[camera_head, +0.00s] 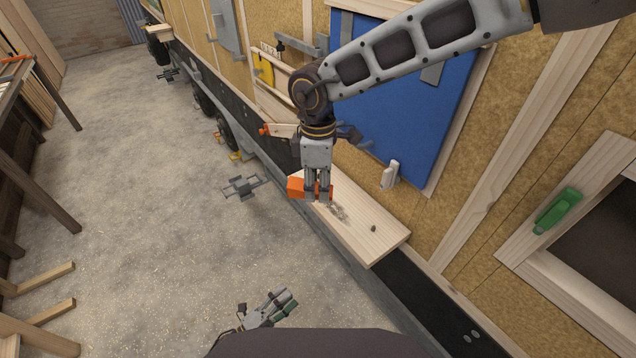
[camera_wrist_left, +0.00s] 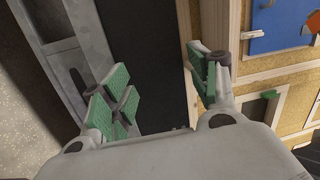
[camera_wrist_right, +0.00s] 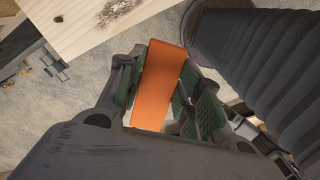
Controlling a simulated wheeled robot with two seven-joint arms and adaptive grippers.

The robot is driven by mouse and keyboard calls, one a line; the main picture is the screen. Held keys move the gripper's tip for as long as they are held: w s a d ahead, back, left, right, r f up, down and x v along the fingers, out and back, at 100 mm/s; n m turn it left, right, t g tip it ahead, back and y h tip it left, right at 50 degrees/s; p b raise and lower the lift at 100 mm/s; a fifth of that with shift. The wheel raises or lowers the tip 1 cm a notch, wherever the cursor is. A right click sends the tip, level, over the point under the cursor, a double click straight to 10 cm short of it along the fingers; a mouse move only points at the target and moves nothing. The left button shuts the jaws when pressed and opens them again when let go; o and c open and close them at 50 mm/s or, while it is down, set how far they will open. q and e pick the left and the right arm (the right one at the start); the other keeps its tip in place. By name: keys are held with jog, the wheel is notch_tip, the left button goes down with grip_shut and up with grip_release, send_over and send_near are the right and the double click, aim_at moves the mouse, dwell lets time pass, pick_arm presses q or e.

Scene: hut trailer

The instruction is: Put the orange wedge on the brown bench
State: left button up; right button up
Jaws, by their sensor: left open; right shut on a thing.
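The orange wedge (camera_head: 296,188) is between the fingers of my right gripper (camera_head: 318,197), by the far left end of a pale wooden shelf. It also shows in the right wrist view (camera_wrist_right: 160,85), long and flat-faced, with the gripper's green pads beside it. I cannot tell whether it touches the shelf. A brown wooden bench (camera_head: 10,150) with dark legs stands at the left edge of the head view, partly cut off. My left gripper (camera_head: 283,304) is open and empty, low in the head view; its spread fingers show in the left wrist view (camera_wrist_left: 165,88).
The pale shelf (camera_head: 372,246) holds shavings and a small dark lump. A blue panel (camera_head: 395,100) and a green handle (camera_head: 557,211) are on the trailer wall. The grey floor (camera_head: 130,200) between bench and trailer is mostly clear.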

pick_arm(q)
jog(key=s+a+f+n+g+y, duration=0.1)
jog(key=s+a+f+n+y, duration=0.25)
jog(key=f, duration=0.45)
jog(key=s+a+f+n+g+y, duration=0.1)
jog(key=s+a+f+n+y, duration=0.15)
jog(key=s+f+n, duration=0.4)
jog(key=s+a+f+n+g+y, duration=0.1)
jog(key=a+f+n+y, duration=0.2)
jog(key=f, duration=0.6)
jog(key=s+a+f+n+g+y, duration=0.2)
jog(key=s+a+f+n+g, duration=0.1)
jog(key=s, duration=0.7)
jog(key=s+a+f+n+g+y, duration=0.3)
jog(key=s+f+n+g, duration=0.3)
jog(key=s, duration=0.5)
notch_tip(320, 180, down, 2)
jog(key=shift+a+f+n, duration=0.25)
jog(key=shift+a+n, duration=0.1)
jog(key=shift+n, duration=0.55)
